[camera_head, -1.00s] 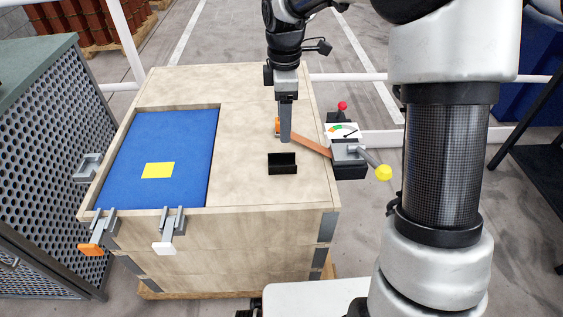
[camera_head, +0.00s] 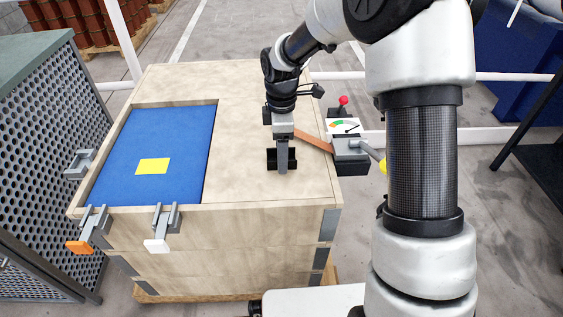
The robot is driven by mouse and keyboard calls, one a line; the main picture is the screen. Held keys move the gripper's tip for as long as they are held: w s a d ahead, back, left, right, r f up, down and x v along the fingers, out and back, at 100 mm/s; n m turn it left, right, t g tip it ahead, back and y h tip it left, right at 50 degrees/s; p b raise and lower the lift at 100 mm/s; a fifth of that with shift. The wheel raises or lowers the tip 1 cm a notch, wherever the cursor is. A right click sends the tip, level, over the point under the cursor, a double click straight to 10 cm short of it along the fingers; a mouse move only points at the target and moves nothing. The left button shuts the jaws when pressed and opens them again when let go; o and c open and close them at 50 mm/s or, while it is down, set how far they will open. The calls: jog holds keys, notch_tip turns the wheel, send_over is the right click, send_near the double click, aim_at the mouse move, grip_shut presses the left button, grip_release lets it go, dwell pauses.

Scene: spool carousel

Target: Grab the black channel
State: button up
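The black channel (camera_head: 271,159) is a small, open-topped dark piece on the wooden crate top (camera_head: 240,120), right of the blue recess. My gripper (camera_head: 282,171) points straight down over it. The grey fingers overlap the middle of the channel in the head view, and black shows on both sides of them. The fingers line up as one narrow bar, so I cannot tell whether they are open or shut, or whether they touch the channel.
A blue recess (camera_head: 125,180) with a yellow square (camera_head: 153,166) lies at left. Toggle clamps (camera_head: 165,222) line the crate's edges. An orange strip (camera_head: 315,140) runs to a grey device (camera_head: 350,149) with a gauge and lever at right. A perforated cabinet (camera_head: 40,130) stands left.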

jog(key=c, duration=1.1)
